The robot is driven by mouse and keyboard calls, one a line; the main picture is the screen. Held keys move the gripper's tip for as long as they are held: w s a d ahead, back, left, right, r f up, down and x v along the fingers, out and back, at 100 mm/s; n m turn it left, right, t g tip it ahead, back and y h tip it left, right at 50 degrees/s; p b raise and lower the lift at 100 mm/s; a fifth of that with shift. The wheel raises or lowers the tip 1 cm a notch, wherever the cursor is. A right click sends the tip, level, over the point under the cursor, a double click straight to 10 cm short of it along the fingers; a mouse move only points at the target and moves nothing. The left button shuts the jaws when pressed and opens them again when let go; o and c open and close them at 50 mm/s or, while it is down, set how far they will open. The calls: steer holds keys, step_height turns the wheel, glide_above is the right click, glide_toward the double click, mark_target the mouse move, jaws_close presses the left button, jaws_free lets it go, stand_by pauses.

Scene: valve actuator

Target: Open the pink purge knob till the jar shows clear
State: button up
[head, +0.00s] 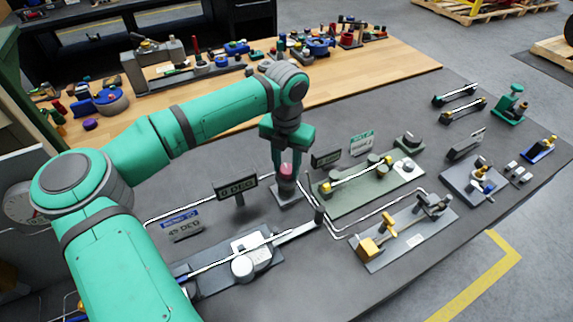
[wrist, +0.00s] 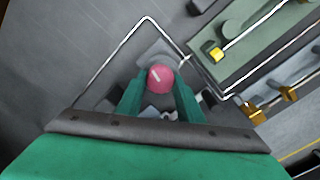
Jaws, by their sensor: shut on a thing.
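The pink purge knob (head: 287,170) stands on a small grey base (head: 286,194) near the middle of the bench. In the wrist view the knob (wrist: 159,76) shows as a round pink top with a short white mark. My gripper (head: 286,178) reaches down from above with its green fingers on either side of the knob, shut on it. In the wrist view my gripper (wrist: 157,88) has one finger left and one right of the knob. I cannot pick out the jar for certain.
A "0 DEG" sign (head: 237,188) stands left of the knob. A green plate (head: 350,205) with a yellow-ended pipe lies close right. A grey plate with a white disc (head: 242,268) is in front. Thin white tubes run around the knob's base.

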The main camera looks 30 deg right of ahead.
mark_target(287, 168)
steer(key=m, duration=0.7)
steer(key=shift+w, duration=0.1)
steer(key=m, duration=0.4)
steer(key=shift+m, duration=0.3)
steer(key=shift+r+m, duration=0.1)
steer(key=shift+m, duration=1.4)
steer(key=shift+w, duration=0.1)
steer(key=shift+d, duration=0.1)
steer(key=o, duration=1.1)
steer(key=shift+c, duration=0.2)
step_height(287, 168, up, 11)
steer(key=shift+f, duration=0.2)
